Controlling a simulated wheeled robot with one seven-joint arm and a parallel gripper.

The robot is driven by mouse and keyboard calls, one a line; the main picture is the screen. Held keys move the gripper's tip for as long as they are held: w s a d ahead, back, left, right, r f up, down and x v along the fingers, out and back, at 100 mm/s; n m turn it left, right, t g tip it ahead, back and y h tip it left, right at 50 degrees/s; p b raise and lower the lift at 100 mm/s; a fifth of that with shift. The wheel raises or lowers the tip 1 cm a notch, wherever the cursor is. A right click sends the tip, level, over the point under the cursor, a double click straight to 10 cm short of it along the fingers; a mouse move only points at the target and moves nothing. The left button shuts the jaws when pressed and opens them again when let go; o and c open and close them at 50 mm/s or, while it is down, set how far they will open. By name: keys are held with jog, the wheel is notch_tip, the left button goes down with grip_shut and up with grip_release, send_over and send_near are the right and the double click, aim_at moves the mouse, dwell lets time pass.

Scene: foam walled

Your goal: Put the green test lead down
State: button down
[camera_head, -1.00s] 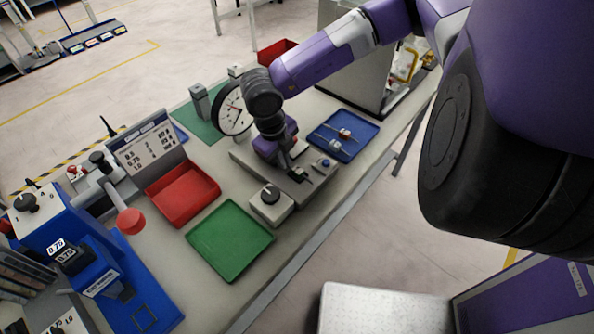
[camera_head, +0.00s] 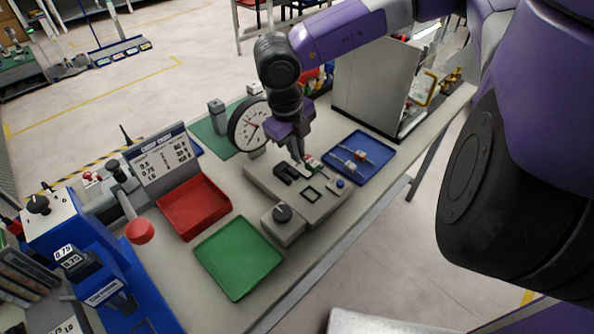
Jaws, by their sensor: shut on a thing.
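My gripper (camera_head: 301,160) points down over the back right part of the grey test fixture (camera_head: 262,182), close to the left edge of the blue tray (camera_head: 376,173). It is shut on the green test lead (camera_head: 313,163), of which only a small green and red part shows beside the fingers. Whether the lead touches the fixture or hangs above it I cannot tell. The green tray (camera_head: 238,257) is empty. The red tray (camera_head: 193,206) looks empty.
The blue tray holds small leads with red and white parts (camera_head: 362,154). A round dial gauge (camera_head: 250,125) stands behind the fixture. A grey cabinet (camera_head: 376,90) stands behind the blue tray. A knob box (camera_head: 283,222) sits in front of the fixture.

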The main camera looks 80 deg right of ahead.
notch_tip(320, 180, up, 10)
jog(key=b, duration=0.1)
jog(key=n+t+y, duration=0.1)
jog(key=n+t, duration=0.2)
jog(key=n, duration=1.9)
send_over(188, 220)
notch_tip(188, 220, down, 3)
jog(key=shift+n, duration=0.3)
jog(key=f+p, duration=0.1)
jog(key=f, duration=0.5)
jog(key=f+p, duration=0.2)
jog(key=f, duration=0.5)
jog(key=f+p, duration=0.1)
jog(key=f, duration=0.5)
jog(key=shift+s+f, duration=0.25)
jog(key=shift+s, duration=0.1)
jog(key=shift+f, duration=0.15)
jog(key=shift+f, duration=0.1)
